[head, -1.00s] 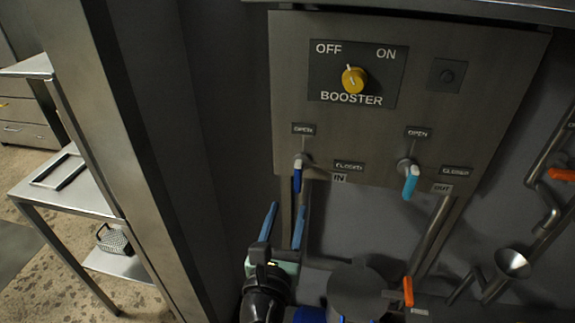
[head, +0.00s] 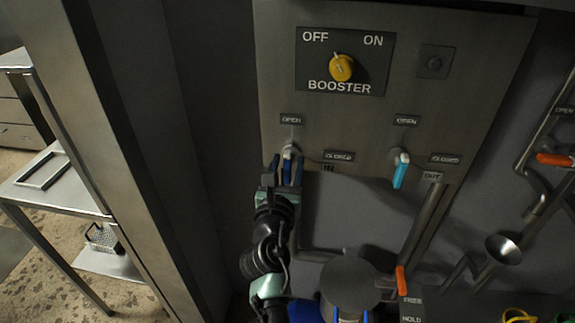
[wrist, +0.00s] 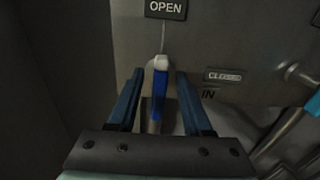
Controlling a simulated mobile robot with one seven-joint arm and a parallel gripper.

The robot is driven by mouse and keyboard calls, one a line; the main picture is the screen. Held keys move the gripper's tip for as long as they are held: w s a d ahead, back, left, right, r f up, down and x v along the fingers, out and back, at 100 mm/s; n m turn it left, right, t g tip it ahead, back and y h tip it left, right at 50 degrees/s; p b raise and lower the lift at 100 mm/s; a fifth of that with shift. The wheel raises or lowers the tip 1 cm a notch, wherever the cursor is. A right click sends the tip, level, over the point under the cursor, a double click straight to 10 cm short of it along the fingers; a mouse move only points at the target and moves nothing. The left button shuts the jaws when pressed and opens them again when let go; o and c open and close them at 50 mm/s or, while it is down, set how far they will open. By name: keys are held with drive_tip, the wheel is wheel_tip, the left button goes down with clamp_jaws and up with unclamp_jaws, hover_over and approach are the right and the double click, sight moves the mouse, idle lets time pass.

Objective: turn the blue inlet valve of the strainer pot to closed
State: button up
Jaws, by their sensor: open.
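In the wrist view the blue handle (wrist: 159,97) stands between the two fingers, with a gap on each side. My gripper (head: 287,161) is open around the handle, and it also shows in the wrist view (wrist: 160,75). A round grey-topped vessel (head: 351,272) stands below; I cannot tell whether it is the strainer pot.
A light-blue OUT valve handle (head: 400,172) is to the right on the same panel. A yellow BOOSTER knob (head: 341,67) is above. Pipes, an orange lever (head: 401,281) and a funnel (head: 503,249) are at lower right. A steel post (head: 125,130) is at left.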

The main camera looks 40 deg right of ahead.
clamp_jaws()
drive_tip(key=shift+m, duration=0.3)
drive_tip(key=m, duration=0.3)
drive_tip(key=shift+s+f+m, duration=0.1)
drive_tip(key=shift+s+m, duration=0.05)
drive_tip(key=shift+m, duration=0.15)
drive_tip(key=m, duration=0.2)
drive_tip(key=m+b, duration=0.1)
drive_tip(key=m, duration=0.1)
drive_tip(key=shift+d+f+m, duration=0.15)
drive_tip(key=shift+m, duration=0.15)
drive_tip(key=m+b, duration=0.2)
drive_tip(key=m, duration=0.2)
drive_tip(key=shift+s+f, duration=0.15)
drive_tip(key=shift+f+m+b, duration=0.1)
drive_tip(key=shift+m+b, duration=0.95)
drive_tip(key=shift+m, duration=1.45)
